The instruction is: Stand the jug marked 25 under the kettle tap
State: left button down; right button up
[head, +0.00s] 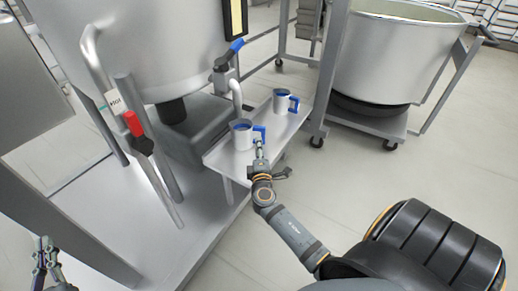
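A white jug with a blue rim and blue handle (242,139) stands upright on the near part of a metal shelf (224,155). A second such jug (281,104) stands further back on the shelf. I cannot read a number on either. The kettle (150,40) has a tap with a blue lever (237,46), its pale spout (236,92) pointing down over the shelf between the jugs. My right gripper (258,146) is at the near jug's handle; its fingers are too small to tell whether they grip it. My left gripper (43,243) is at lower left, open and empty.
A pipe with a red-handled valve (133,124) stands at the kettle's left front. A large steel vat (390,55) on a wheeled frame stands at the back right. Open floor lies right of the shelf. A metal platform (165,235) lies below the kettle.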

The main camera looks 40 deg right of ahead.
jog(key=shift+s+a, duration=0.2)
jog(key=shift+s, duration=0.15)
jog(key=shift+a, duration=0.15)
jog(key=a+y, duration=0.1)
jog(key=s+a+m+y, duration=0.1)
jog(key=a+f+m+y, duration=0.1)
jog(key=a, duration=0.1)
jog(key=shift+s, duration=0.2)
jog(key=s+a+r+m+t+y, duration=0.2)
jog(key=s+a+r+m+y, duration=0.1)
jog(key=a+r+m, duration=0.1)
jog(key=s+a+r+m+t+y, duration=0.2)
jog(key=s+a+r+m+y, duration=0.2)
jog(key=a+r, duration=0.3)
notch_tip(320, 180, up, 2)
jog(key=shift+a+r+m+y, duration=0.2)
jog(key=shift+a+m+y, duration=0.1)
jog(key=shift+m, duration=0.2)
jog(key=shift+s, duration=0.1)
